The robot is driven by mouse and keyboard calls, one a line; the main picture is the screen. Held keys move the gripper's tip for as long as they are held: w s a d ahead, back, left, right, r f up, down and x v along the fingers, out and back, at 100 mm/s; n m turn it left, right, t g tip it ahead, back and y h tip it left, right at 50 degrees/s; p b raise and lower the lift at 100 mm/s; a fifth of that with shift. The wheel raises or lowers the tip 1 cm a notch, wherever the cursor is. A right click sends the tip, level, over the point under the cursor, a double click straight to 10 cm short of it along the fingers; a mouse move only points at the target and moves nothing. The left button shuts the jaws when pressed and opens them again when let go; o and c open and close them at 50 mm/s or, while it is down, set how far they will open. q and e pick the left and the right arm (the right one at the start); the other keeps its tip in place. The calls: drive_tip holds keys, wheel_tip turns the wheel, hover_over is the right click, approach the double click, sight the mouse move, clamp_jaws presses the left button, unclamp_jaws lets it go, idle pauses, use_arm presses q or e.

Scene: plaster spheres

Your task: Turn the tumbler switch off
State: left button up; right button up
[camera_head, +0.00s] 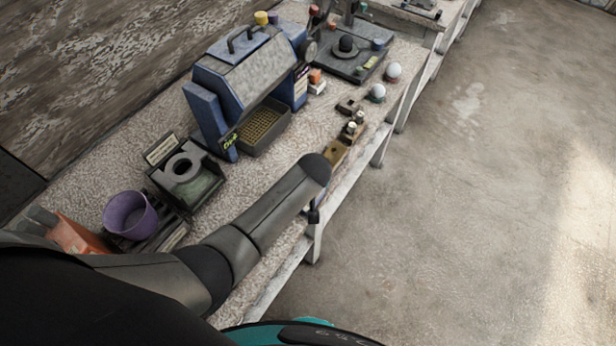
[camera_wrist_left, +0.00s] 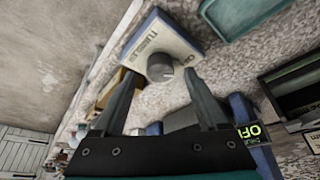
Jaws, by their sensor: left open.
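In the left wrist view, a white box with dark lettering (camera_wrist_left: 150,27) carries a round grey knob (camera_wrist_left: 160,67). The lettering is partly readable and appears to name the tumbler switch. My left gripper (camera_wrist_left: 162,72) is open, with one finger on each side of the knob. I see gaps beside the knob and cannot tell how far the fingertips are from the box. In the head view my left arm reaches over the bench; its gripper and the switch are mostly hidden behind the arm. My right gripper is in neither view.
The speckled bench (camera_head: 290,150) holds a blue machine (camera_head: 225,85), a black stand with a grey ring (camera_head: 185,168) and a purple pot (camera_head: 130,215). Brass-coloured pieces (camera_head: 336,153) and white spheres (camera_head: 393,71) lie beyond my arm. Open floor (camera_head: 480,200) lies right of the bench.

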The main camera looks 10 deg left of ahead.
use_arm(q)
drive_tip(key=p+v, duration=0.2)
drive_tip(key=v, duration=1.1)
drive_tip(key=shift+s+r+p, duration=0.2)
drive_tip(key=shift+r+p, duration=0.1)
drive_tip(key=shift+r, duration=0.05)
